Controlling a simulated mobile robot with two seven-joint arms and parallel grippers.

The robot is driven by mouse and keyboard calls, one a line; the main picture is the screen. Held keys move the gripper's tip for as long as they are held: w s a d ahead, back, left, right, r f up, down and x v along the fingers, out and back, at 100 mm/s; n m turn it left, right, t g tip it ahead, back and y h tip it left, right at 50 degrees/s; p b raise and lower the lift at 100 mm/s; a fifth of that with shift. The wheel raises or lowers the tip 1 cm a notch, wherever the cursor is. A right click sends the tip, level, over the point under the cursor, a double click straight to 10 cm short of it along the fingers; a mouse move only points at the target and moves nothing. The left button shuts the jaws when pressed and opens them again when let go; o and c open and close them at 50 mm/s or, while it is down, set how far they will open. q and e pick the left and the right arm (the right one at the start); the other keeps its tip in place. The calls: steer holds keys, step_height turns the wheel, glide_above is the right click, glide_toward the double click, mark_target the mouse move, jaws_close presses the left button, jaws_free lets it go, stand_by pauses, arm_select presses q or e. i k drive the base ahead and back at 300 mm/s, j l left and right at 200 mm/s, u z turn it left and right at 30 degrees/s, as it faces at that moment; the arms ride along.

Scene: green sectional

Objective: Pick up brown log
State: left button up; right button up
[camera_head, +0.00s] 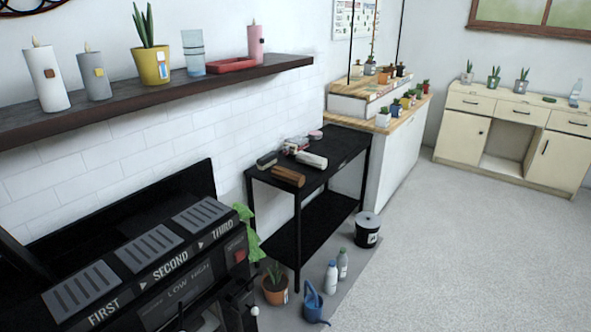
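A brown log (288,176) lies on its side near the front edge of a black two-level table (335,155) in the middle of the view. A whitish log (311,160) lies just behind it to the right. A dark greyish log (266,160) lies behind it to the left. Neither of my grippers shows in the head view.
A black machine marked FIRST, SECOND, THIRD (150,247) stands at lower left, close to the table. A potted plant (275,290), blue watering can (313,305), bottles (331,277) and a dark bucket (367,230) stand before the table. The carpet (460,250) at right is clear.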

mark_target(297, 180)
steer(key=i+l+u, duration=0.15)
steer(key=i+l, duration=2.25)
steer(key=i, duration=0.15)
